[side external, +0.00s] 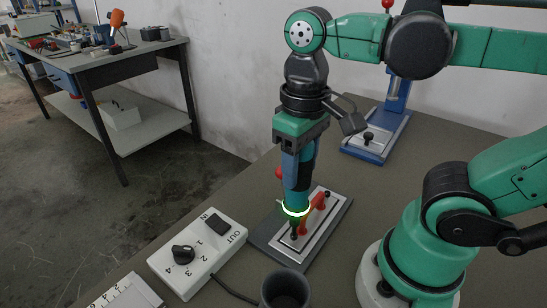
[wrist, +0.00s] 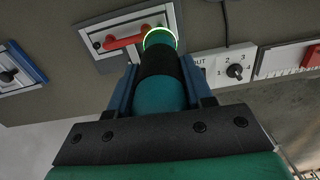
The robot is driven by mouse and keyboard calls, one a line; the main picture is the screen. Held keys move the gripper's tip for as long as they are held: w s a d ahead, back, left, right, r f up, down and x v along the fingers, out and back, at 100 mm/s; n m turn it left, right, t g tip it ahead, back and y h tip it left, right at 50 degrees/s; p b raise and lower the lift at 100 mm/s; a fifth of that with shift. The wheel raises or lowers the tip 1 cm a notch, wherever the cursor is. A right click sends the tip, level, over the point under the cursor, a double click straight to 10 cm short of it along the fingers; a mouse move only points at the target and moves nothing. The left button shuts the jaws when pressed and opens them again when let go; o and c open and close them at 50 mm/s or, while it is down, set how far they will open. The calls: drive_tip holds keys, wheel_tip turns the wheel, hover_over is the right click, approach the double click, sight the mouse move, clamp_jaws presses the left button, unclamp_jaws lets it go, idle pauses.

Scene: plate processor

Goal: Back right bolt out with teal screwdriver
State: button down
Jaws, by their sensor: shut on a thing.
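My gripper (side external: 297,183) points straight down and is shut on the teal screwdriver (wrist: 160,95). The screwdriver is upright, with a glowing green-white ring (side external: 295,210) near its lower end. Its lower end is over the near part of the light grey plate (side external: 318,226), which lies on a dark base and has a red handle (side external: 313,214). A dark bolt or tip (side external: 294,232) shows just below the ring; I cannot tell whether they touch. In the wrist view the red handle (wrist: 122,42) lies left of the ring. The screwdriver and gripper hide part of the plate.
A white control box (side external: 197,253) with a numbered knob and IN/OUT switch stands left of the plate. A dark cup (side external: 286,290) stands at the front. A blue fixture (side external: 376,145) is at the back right. A white scaled block (side external: 125,294) lies front left.

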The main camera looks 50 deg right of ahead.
drive_tip(key=shift+r, duration=3.55)
